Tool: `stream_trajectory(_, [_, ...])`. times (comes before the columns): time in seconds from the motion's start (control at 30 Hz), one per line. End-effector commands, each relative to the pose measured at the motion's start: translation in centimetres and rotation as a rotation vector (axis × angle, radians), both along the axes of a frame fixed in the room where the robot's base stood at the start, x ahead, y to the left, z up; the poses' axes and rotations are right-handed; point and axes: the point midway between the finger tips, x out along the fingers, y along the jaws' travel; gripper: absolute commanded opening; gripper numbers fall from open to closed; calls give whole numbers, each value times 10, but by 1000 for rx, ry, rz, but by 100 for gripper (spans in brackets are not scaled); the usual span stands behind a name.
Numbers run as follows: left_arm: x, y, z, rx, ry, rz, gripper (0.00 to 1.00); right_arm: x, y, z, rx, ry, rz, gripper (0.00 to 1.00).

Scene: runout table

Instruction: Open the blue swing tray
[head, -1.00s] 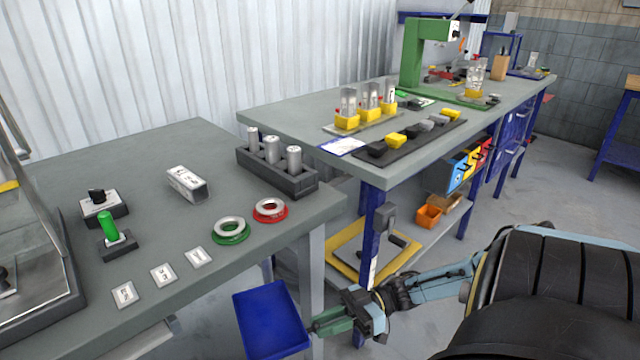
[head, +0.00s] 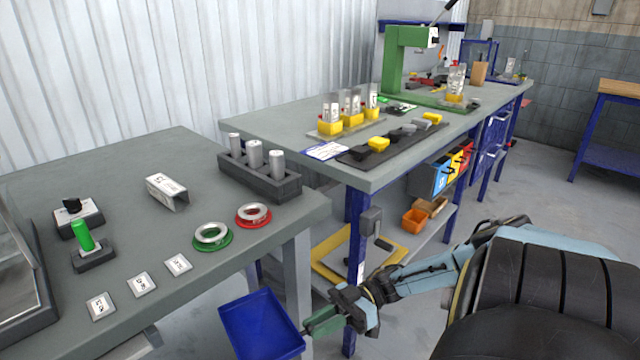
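The blue swing tray (head: 262,326) is swung out beside the near table's front right leg, over the floor. It is shallow and looks empty, and its lower edge is close to the picture's bottom. My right gripper (head: 308,328) is at the tray's right edge, its green fingers pointing left at it. Whether the fingers touch or grip the rim, and whether they are open, I cannot make out. My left gripper is not in view.
The near table (head: 120,180) carries a green ring (head: 212,236), a red ring (head: 253,216), a dark block with metal cylinders (head: 262,180) and small numbered tiles. The second bench's blue leg (head: 357,250) stands just behind my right gripper. Floor is free at the right.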

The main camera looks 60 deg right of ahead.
Motion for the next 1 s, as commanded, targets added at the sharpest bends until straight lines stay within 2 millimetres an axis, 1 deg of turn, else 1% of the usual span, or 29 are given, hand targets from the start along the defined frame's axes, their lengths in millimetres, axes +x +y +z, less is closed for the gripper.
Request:
stream_trajectory(0.03, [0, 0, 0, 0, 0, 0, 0, -1, 0, -1, -2, 3, 1, 28])
stream_trajectory(0.13, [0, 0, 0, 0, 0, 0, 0, -1, 0, -1, -1, 3, 0, 41])
stream_trajectory(0.17, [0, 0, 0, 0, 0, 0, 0, -1, 0, -1, -1, 3, 0, 43])
stream_trajectory(0.43, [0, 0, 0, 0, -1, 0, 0, 0, -1, 0, -1, 0, -1, 43])
stream_trajectory(0.57, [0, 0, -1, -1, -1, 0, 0, -4, -9, -1, -1, 1, -1, 43])
stream_trajectory(0.67, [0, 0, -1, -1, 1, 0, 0, -10, -24, -1, -4, 3, -3, 43])
stream_trajectory(0.77, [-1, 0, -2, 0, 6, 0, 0, -19, -45, -2, -6, 3, -4, 43])
stream_trajectory(0.9, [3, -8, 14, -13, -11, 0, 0, -32, -76, -2, -6, 2, -4, 43])
stream_trajectory(1.0, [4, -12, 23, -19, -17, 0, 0, -39, -93, -3, -4, 2, -3, 43])
